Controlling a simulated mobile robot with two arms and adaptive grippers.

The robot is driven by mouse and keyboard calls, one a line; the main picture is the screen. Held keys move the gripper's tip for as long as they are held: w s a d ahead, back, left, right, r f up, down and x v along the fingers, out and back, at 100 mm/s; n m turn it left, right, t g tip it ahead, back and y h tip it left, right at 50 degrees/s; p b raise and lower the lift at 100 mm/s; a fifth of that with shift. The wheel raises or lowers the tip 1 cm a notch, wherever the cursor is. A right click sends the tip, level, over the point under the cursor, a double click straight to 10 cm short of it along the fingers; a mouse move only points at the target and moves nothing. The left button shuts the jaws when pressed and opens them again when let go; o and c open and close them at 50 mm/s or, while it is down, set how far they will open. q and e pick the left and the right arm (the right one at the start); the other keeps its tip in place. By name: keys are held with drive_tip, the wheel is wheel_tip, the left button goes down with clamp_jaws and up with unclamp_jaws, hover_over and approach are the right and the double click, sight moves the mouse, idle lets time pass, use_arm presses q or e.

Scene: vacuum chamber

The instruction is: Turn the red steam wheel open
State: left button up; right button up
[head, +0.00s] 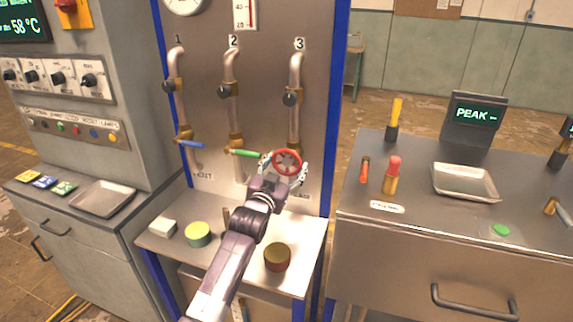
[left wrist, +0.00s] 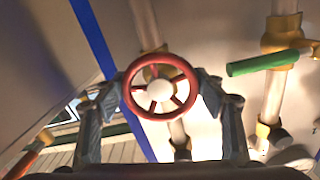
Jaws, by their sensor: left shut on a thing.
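The red steam wheel (head: 287,162) sits on the pipe marked 3, on the steel panel. My left gripper (head: 284,172) is at the wheel, with one finger on either side of its rim. In the left wrist view the red wheel (left wrist: 161,86) lies between the two fingers (left wrist: 163,95), face on to the camera, with its spokes and pale hub showing. The left gripper is shut on the wheel's rim. My right gripper is not in either view.
A green lever (head: 244,153) on pipe 2 is close to the wheel's left, and a blue lever (head: 190,143) is on pipe 1. Below, a shelf holds a yellow-green tin (head: 198,234), a dark red tin (head: 277,257) and a pale block (head: 163,228). A steel bench (head: 420,235) stands at right.

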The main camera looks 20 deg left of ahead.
use_arm(q)
drive_tip(key=o, duration=1.2)
drive_tip(key=shift+c, duration=0.2)
drive_tip(key=shift+s, duration=0.1)
drive_tip(key=s, duration=1.1)
drive_tip(key=shift+s+a, duration=0.2)
drive_tip(key=shift+s, duration=0.2)
drive_tip(key=shift+f, duration=0.1)
